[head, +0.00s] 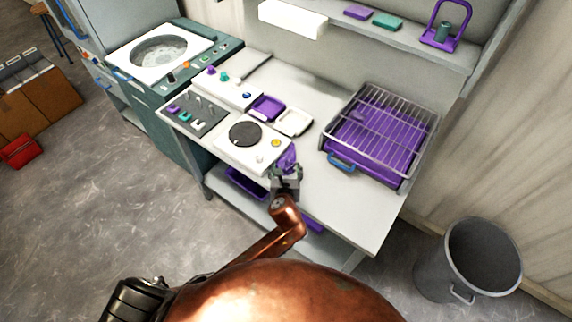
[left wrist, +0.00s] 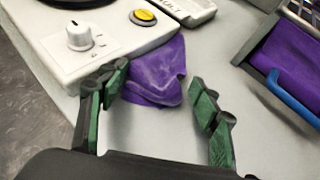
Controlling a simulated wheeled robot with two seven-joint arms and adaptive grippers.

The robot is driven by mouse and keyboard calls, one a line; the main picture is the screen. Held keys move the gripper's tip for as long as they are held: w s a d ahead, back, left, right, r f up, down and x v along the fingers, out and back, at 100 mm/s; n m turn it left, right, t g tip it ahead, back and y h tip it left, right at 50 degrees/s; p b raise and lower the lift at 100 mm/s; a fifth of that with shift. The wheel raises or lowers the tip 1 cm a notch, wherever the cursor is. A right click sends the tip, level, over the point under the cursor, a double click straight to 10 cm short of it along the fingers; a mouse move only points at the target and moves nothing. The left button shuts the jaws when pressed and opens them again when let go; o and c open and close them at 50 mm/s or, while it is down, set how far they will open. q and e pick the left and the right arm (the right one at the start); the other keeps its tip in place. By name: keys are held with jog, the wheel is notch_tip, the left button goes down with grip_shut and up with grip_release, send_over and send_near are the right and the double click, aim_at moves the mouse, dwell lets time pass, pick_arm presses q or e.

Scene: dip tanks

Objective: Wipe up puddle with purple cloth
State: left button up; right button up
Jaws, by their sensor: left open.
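The purple cloth (head: 287,156) lies crumpled on the grey table, against the right side of the white unit with a black disc. It also shows in the left wrist view (left wrist: 157,75), just beyond my fingertips. My left gripper (head: 287,178) is at the near side of the cloth. In the left wrist view the left gripper (left wrist: 160,88) is open, with green-padded fingers apart and bare table between them. The cloth is ahead of the fingers and looks ungripped. I cannot make out a puddle in either view. My right gripper is not in view.
The white unit (head: 240,146) has a knob and a yellow button. A purple tray with a wire rack (head: 375,137) stands at the table's right, its blue handle (head: 341,162) facing the gripper. The table front (head: 345,215) is clear. A grey bin (head: 470,262) stands on the floor.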

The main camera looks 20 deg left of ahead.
pick_arm(q)
jog(key=shift+w+f, duration=0.15)
jog(key=shift+w, duration=0.15)
jog(key=shift+w+a+f, duration=0.1)
jog(key=shift+w, duration=0.05)
jog(key=shift+w+f, duration=0.1)
jog(key=shift+w, duration=0.05)
jog(key=shift+c, duration=0.5)
jog(key=shift+f, duration=0.1)
jog(key=c, duration=0.5)
jog(key=shift+f, duration=0.2)
grip_shut()
dwell(0.4)
